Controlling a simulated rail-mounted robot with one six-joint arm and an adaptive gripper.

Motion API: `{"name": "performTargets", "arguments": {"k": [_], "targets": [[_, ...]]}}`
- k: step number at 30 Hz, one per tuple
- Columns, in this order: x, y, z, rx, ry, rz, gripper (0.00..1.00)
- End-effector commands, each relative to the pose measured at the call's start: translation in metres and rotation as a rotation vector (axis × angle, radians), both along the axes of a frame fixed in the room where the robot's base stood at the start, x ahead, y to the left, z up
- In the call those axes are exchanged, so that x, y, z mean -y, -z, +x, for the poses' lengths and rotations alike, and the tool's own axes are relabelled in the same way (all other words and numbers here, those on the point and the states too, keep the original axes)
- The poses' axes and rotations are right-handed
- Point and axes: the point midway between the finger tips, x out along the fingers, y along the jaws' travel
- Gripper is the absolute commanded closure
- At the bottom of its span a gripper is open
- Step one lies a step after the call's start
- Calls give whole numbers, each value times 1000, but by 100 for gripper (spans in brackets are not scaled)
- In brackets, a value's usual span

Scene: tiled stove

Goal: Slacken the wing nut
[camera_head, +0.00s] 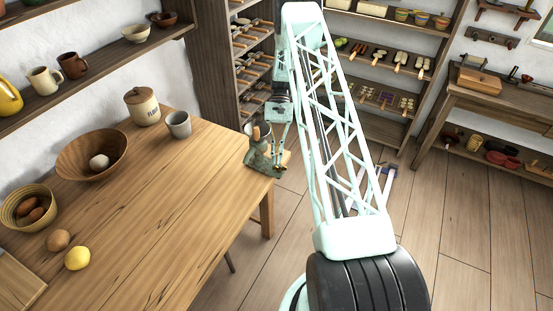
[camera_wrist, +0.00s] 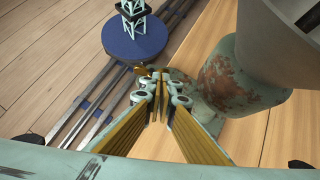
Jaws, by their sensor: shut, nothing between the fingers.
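A worn green cast device (camera_head: 259,158) stands at the right corner of the wooden table, apparently clamped to its edge. In the wrist view its rust-patched green body (camera_wrist: 232,82) and wide grey upper part (camera_wrist: 285,40) fill the upper right. My gripper (camera_head: 279,165) is beside the device on its right, at the table corner. In the wrist view my gripper (camera_wrist: 156,78) has its fingertips together, with nothing seen between them, close to the green body's left side. I cannot make out the wing nut; it may be hidden behind the fingers or too small to tell.
The wooden table (camera_head: 165,190) holds a grey cup (camera_head: 178,124), a lidded jar (camera_head: 142,106), a large bowl (camera_head: 76,168) and a yellow lemon (camera_head: 77,258). Shelves (camera_head: 380,60) line the back wall. The floor (camera_head: 470,220) to the right is clear.

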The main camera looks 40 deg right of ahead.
Motion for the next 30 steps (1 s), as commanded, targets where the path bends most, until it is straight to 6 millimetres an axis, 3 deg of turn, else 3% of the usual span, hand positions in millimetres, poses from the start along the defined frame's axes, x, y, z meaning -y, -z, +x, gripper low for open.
{"name": "performTargets", "arguments": {"k": [15,30], "targets": [[-11,1,3,-1,0,1,100],[-9,0,2,0,0,0,100]]}}
